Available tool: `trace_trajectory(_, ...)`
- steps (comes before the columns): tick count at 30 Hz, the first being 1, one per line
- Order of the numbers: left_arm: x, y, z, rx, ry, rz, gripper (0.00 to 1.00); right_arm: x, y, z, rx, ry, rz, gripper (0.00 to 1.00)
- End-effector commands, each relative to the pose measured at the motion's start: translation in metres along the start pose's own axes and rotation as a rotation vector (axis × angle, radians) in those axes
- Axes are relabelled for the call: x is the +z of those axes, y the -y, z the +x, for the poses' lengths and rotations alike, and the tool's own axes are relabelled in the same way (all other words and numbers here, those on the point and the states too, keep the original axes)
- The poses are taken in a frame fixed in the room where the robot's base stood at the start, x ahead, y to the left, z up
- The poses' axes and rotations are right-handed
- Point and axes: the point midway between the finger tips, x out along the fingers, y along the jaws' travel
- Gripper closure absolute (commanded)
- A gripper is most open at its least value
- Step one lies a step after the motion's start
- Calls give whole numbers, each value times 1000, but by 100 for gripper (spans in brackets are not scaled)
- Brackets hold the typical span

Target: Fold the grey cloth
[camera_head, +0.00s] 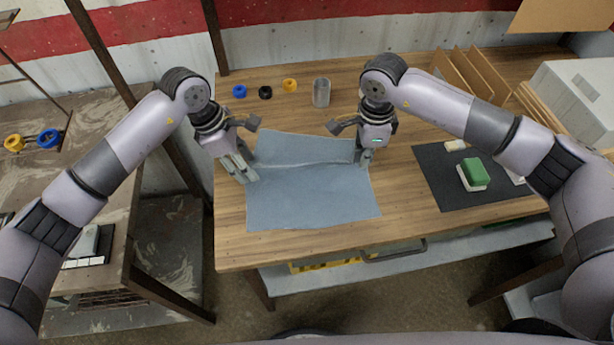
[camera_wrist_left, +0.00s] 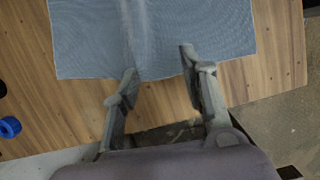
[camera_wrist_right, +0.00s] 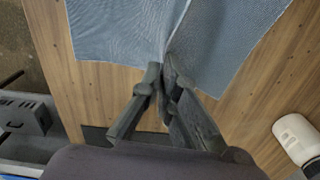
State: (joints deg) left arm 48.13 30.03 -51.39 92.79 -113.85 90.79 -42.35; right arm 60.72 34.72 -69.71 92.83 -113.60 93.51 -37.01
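The grey cloth (camera_head: 310,195) lies spread on the wooden table, with a raised crease running across it between my two grippers. The cloth also fills the top of the left wrist view (camera_wrist_left: 200,30) and of the right wrist view (camera_wrist_right: 115,30). My left gripper (camera_head: 248,176) is at the cloth's left edge; its fingers are apart in the left wrist view (camera_wrist_left: 158,72), with nothing visibly gripped. My right gripper (camera_head: 364,160) is at the right edge. In the right wrist view its fingertips (camera_wrist_right: 163,72) are close together on the cloth's edge, where the crease gathers. The exact pinch is partly hidden.
Blue (camera_head: 239,91), black (camera_head: 265,92) and yellow (camera_head: 290,85) rings and a grey cup (camera_head: 321,92) stand behind the cloth. A dark mat (camera_head: 440,170) with a green-topped block (camera_head: 474,172) lies to the right. Bare wood lies between mat and cloth.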

Motion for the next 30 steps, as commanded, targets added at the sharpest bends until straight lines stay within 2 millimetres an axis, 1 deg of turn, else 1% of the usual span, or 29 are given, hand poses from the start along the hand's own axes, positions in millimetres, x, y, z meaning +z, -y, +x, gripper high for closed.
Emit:
trace_trajectory(1, 0, 0, 0, 0, 0, 0, 55, 0, 0, 0, 0, 0, 0, 100)
trace_trajectory(3, 0, 0, 0, 0, 0, 0, 50, 0, 0, 0, 0, 0, 0, 100)
trace_trajectory(9, 0, 0, 0, 0, 0, 0, 50, 0, 0, 0, 0, 0, 0, 100)
trace_trajectory(20, 0, 0, 0, 0, 0, 0, 50, 0, 0, 0, 0, 0, 0, 75)
trace_trajectory(27, 0, 0, 0, 0, 0, 0, 50, 0, 0, 0, 0, 0, 0, 74)
trace_trajectory(30, 0, 0, 0, 0, 0, 0, 50, 0, 0, 0, 0, 0, 0, 67)
